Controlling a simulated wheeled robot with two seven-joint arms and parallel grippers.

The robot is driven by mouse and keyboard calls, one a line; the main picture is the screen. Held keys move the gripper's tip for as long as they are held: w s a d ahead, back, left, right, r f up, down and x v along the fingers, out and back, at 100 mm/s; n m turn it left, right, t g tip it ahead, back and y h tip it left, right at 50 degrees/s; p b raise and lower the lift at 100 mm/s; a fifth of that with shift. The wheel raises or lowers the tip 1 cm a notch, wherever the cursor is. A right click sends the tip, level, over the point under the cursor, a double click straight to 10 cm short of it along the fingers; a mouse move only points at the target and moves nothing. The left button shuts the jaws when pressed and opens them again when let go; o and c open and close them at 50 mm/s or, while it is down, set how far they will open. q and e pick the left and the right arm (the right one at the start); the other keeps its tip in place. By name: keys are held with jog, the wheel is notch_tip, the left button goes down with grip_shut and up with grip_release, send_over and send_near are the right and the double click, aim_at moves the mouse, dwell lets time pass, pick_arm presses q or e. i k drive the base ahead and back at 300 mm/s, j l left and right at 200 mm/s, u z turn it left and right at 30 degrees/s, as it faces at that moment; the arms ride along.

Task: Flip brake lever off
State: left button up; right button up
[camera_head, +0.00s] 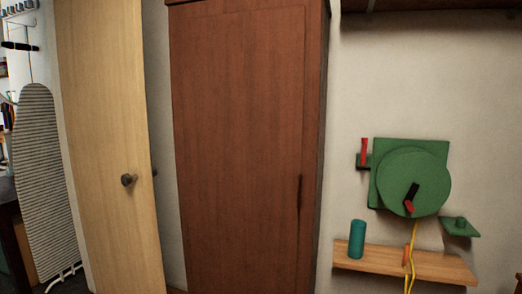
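A green machine (385,150) with a round green disc (430,172) is mounted on the wall at the right. A black handle (412,191) with a red end (409,207) lies tilted on the disc's face. The frame does not show which of these is the brake lever. Neither of my grippers is in view, and nothing touches the machine.
A wooden shelf (445,267) below the machine holds a teal cylinder (357,239) and an orange piece (407,255); a yellow cord (413,270) hangs there. A green bracket (459,228) is at right. A brown cabinet (235,150), a door (105,90) and an ironing board (42,180) stand left.

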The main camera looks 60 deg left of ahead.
aim_at(364, 139)
jog(key=u, duration=1.15)
